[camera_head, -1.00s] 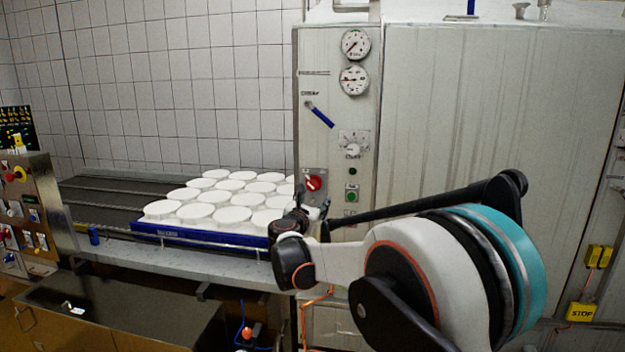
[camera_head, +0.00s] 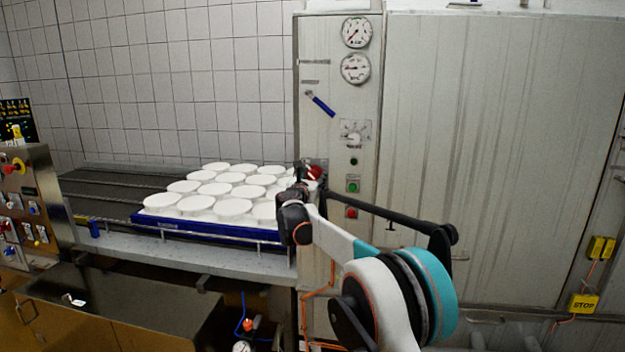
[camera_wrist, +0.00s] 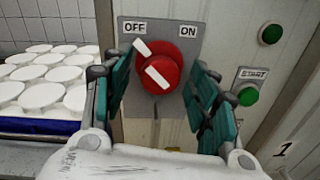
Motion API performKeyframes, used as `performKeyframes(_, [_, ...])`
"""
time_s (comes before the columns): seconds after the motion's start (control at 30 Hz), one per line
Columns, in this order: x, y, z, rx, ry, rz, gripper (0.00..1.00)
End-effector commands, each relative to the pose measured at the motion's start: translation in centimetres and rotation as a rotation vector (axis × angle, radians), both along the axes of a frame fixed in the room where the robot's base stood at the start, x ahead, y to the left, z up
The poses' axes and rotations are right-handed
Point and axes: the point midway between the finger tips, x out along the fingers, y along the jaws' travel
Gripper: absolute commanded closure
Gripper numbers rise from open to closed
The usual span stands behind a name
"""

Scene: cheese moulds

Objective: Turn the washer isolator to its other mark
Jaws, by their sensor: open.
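The washer isolator is a red round knob (camera_wrist: 172,58) with a white bar on a grey plate (camera_wrist: 190,28) marked OFF at left and ON at right. The upper end of its white bar leans up-left, toward OFF. In the head view the knob (camera_head: 316,172) shows in part behind my gripper (camera_head: 304,180). In the wrist view my gripper (camera_wrist: 158,82) is open, with green-padded fingers to the left and right of the knob. I cannot tell whether either finger touches it.
A green START button (camera_wrist: 247,96) and a green lamp (camera_wrist: 270,34) are right of the plate. A red button (camera_head: 351,213) sits below START. White cheese moulds (camera_head: 215,188) in a blue tray (camera_head: 200,232) stand close left of my gripper. Gauges (camera_head: 355,68) and a blue-handled valve (camera_head: 323,104) are above.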

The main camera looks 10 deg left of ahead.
Motion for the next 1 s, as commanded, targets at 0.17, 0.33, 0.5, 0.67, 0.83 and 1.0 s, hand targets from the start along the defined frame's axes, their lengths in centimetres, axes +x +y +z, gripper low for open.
performKeyframes(0.17, [1.2,0.0,0.0,0.0,0.0,0.001,0.46])
performKeyframes(0.33, [1.5,-0.1,0.0,0.0,0.0,0.0,0.46])
performKeyframes(0.5, [1.5,-0.1,0.0,0.0,0.0,0.0,0.46])
performKeyframes(0.67, [1.5,-0.1,0.0,0.0,0.0,0.0,0.73])
performKeyframes(0.83, [1.5,-0.1,0.0,0.0,0.0,0.0,0.9])
performKeyframes(1.0, [1.5,-0.1,0.1,0.001,0.0,0.0,0.9])
